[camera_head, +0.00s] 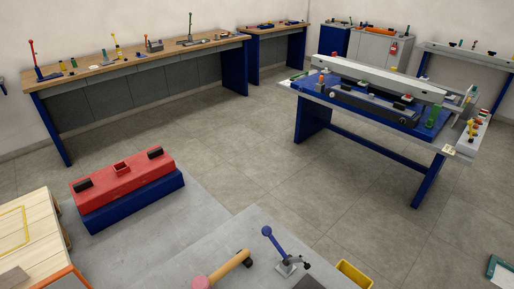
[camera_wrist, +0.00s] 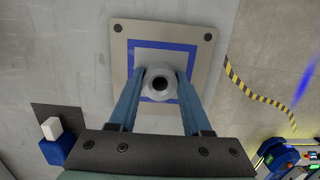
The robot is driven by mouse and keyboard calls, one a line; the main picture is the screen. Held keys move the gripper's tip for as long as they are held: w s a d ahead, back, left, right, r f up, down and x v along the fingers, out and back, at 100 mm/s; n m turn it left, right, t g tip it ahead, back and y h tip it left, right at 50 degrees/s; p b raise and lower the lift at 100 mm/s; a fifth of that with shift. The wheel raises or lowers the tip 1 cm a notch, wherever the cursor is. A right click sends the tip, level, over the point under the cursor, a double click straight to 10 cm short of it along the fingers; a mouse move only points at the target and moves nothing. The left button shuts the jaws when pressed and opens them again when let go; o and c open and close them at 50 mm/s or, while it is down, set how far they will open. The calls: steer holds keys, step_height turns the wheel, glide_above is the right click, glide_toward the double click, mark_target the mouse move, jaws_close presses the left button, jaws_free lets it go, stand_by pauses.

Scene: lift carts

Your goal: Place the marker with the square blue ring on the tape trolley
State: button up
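The marker (camera_wrist: 118,66) is a pale square plate with dark dots at its corners and a square blue ring (camera_wrist: 190,52) on it. A round grey-white knob (camera_wrist: 160,70) with a dark hole stands at its middle. My gripper (camera_wrist: 160,82) has its two blue fingers on either side of the knob, with no visible gap, so it looks shut on it. Whether the plate hangs free or rests on the surface below is unclear. The marker and my gripper are not visible in the head view. I cannot make out the tape trolley for sure.
Black-yellow striped tape (camera_wrist: 252,95) runs at the right in the wrist view. A white block and a blue part (camera_wrist: 53,152) lie lower left. In the head view, a red block on a blue base (camera_head: 125,190) stands left, and workbenches line the back.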

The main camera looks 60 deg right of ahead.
steer(key=o, duration=0.4)
steer(key=shift+c, duration=0.2)
